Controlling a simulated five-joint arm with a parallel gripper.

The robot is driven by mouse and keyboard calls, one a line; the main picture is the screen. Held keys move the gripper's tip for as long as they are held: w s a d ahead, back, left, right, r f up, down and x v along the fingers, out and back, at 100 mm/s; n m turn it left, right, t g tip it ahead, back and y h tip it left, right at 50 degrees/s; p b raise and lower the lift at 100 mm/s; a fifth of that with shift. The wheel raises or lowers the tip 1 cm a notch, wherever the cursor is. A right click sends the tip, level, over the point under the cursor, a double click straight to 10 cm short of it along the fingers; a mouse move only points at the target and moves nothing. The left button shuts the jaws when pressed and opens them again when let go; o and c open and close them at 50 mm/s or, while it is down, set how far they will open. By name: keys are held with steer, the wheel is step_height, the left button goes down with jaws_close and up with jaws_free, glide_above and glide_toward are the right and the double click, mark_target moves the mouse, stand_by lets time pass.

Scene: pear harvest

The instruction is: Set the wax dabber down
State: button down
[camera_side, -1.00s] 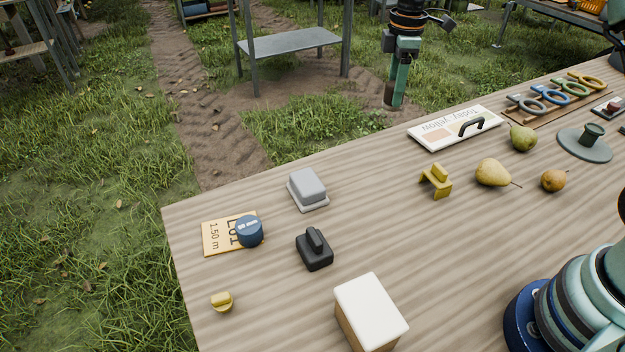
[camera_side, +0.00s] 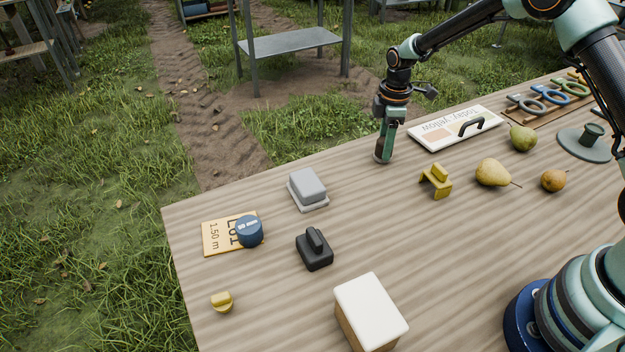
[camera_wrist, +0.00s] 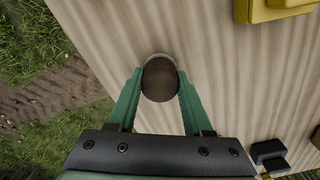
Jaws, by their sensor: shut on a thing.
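My gripper (camera_side: 386,146) points down near the far edge of the wooden table. It is shut on the wax dabber, a dark brown rounded piece. In the wrist view the dabber (camera_wrist: 160,82) sits between the two green fingers of my gripper (camera_wrist: 160,76), with a paler rim at its top. In the side view only the low end of the dabber (camera_side: 382,157) shows below the fingers. It is at or just above the table (camera_side: 240,185); I cannot tell if it touches.
A yellow bracket (camera_side: 435,181) and a white sign board (camera_side: 455,128) with a black handle are to the right. A grey block (camera_side: 308,187) and black block (camera_side: 314,250) are to the left. Pears (camera_side: 492,172) lie farther right. Bare wood surrounds the dabber.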

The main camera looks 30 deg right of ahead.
steer(key=shift+c, duration=1.6)
jaws_free()
steer(key=shift+f, duration=0.1)
steer(key=s+r+m+t, duration=0.1)
steer(key=s+r+m, duration=0.25)
steer(key=r, duration=1.55)
steer(key=s+a+r+m+t, duration=0.1)
steer(key=s+m, duration=0.3)
steer(key=s, duration=0.5)
steer(key=s+a+r+m+t, duration=0.1)
steer(key=s+r+m+t, duration=0.2)
steer(key=s, duration=0.6)
steer(key=shift+m, duration=1.05)
